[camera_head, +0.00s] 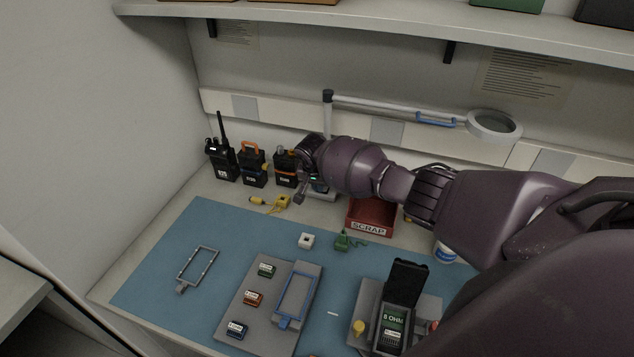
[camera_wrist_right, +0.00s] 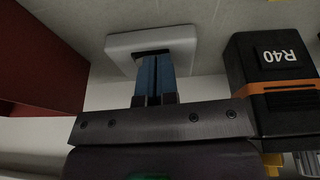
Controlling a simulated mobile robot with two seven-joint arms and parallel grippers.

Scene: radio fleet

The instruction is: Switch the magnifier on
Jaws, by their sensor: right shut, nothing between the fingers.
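The magnifier (camera_head: 495,126) has a pale ring head on a long grey arm with a blue handle, in front of the back wall. No clear glow shows at the ring. Its pole runs down behind my right arm to a pale base (camera_head: 324,194), mostly hidden there. In the right wrist view a white rounded block (camera_wrist_right: 182,42), which looks like this base, has a dark recess. My right gripper (camera_head: 318,186) is shut and empty, its blue fingertips (camera_wrist_right: 153,62) at that recess. I cannot tell if they touch it, and no switch is clearly visible. My left gripper is out of view.
Several black radios (camera_head: 222,160) stand left of my right gripper, one marked R40 (camera_wrist_right: 258,60). The red scrap bin (camera_head: 371,215) is close on its right. A blue mat (camera_head: 150,260) holds frames, modules and an open tester (camera_head: 400,290). A shelf (camera_head: 350,22) hangs above.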

